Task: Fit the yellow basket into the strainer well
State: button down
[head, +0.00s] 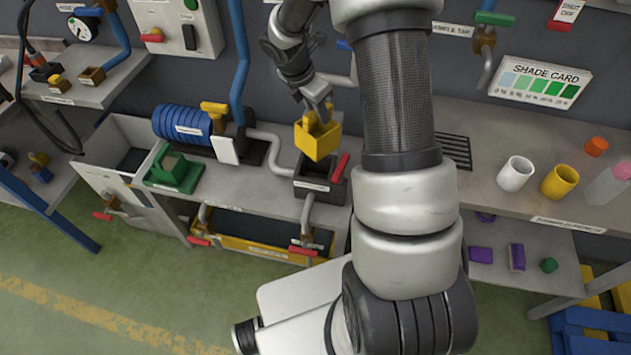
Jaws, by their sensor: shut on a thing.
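The yellow basket (317,136) hangs from my gripper (325,105) in the head view, in the middle of the picture. My gripper is shut on the basket's upper part. The basket looks roughly upright and is above the bench. The strainer well (318,186) is a dark square box with a label on its front, just below the basket in the picture. A red handle (341,167) stands at its right side. The basket's lower edge overlaps the well's back rim in the picture; I cannot tell the height between them. The well's inside is partly hidden.
A blue ribbed cylinder (183,125) with a yellow-handled valve (214,109) and a grey pipe (268,137) lie left of the well. A green holder (174,170) stands further left. White (515,173) and yellow (560,181) cups stand on the right bench. My arm hides the bench right of the well.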

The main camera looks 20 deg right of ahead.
aim_at(317, 125)
jog(key=w+f+n+b, duration=0.1)
jog(key=n, duration=0.1)
jog(key=w+f+n+t+b, duration=0.1)
jog(key=n+b, duration=0.1)
jog(key=w+f+n+t+y+b, duration=0.1)
jog(key=n+b, duration=0.1)
jog(key=shift+d+f+n, duration=0.3)
jog(key=shift+f, duration=0.05)
jog(key=shift+w+f, duration=0.1)
jog(key=shift+f, duration=0.25)
notch_tip(317, 125, down, 18)
jog(key=b, duration=0.7)
jog(key=shift+f, duration=0.1)
jog(key=shift+f+b, duration=0.15)
jog(key=shift+b, duration=0.2)
jog(key=c, duration=1.6)
grip_release()
